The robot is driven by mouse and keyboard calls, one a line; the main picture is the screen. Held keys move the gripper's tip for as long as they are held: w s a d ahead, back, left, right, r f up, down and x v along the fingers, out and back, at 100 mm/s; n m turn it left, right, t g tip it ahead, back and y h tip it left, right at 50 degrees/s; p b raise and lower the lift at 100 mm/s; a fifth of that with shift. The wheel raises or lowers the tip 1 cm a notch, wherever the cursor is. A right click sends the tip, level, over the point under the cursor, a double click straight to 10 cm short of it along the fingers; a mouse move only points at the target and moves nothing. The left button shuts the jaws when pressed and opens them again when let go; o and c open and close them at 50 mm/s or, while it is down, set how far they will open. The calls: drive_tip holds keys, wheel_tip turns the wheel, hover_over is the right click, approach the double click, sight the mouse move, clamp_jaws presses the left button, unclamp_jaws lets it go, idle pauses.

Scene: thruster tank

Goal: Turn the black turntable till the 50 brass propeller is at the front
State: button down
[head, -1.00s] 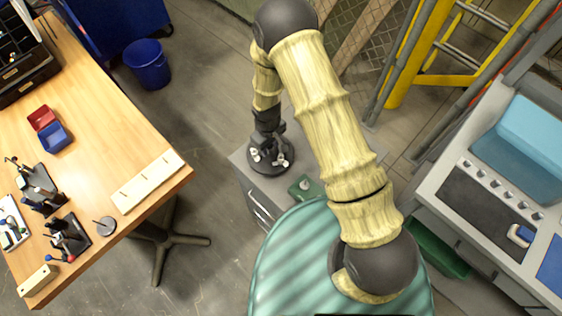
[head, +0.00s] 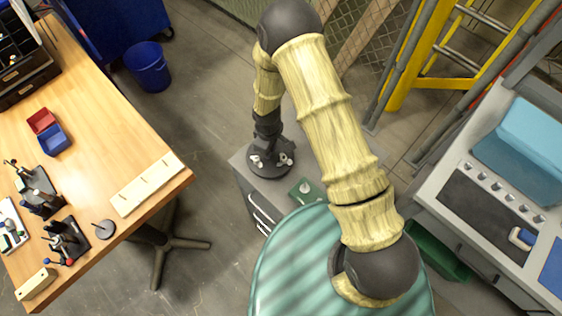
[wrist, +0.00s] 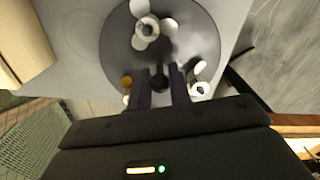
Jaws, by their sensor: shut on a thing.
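The black turntable (head: 270,172) is a round dark disc on a grey cabinet top, below my gripper (head: 268,140) in the head view. In the wrist view the disc (wrist: 112,45) fills the upper middle. My gripper (wrist: 161,88) is shut on a dark upright peg (wrist: 160,72) at the disc's near part. A small brass-coloured piece (wrist: 127,81) shows just left of the fingers; no number is readable. White propellers stand at the disc's far part (wrist: 146,28) and right of the fingers (wrist: 201,86). My gripper body hides the near edge.
A green piece (head: 306,190) lies on the cabinet beside the turntable. A wooden bench (head: 110,130) with trays and tools stands left, a grey workstation (head: 480,150) right. A yellow ladder (head: 440,82) stands behind. Open floor lies between bench and cabinet.

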drive_tip(key=n, duration=0.3)
idle(0.4)
drive_tip(key=shift+n, duration=0.3)
drive_tip(key=shift+n, duration=1.6)
drive_tip(key=shift+p, duration=0.3)
drive_tip(key=n, duration=0.3)
drive_tip(key=shift+n+p, duration=0.3)
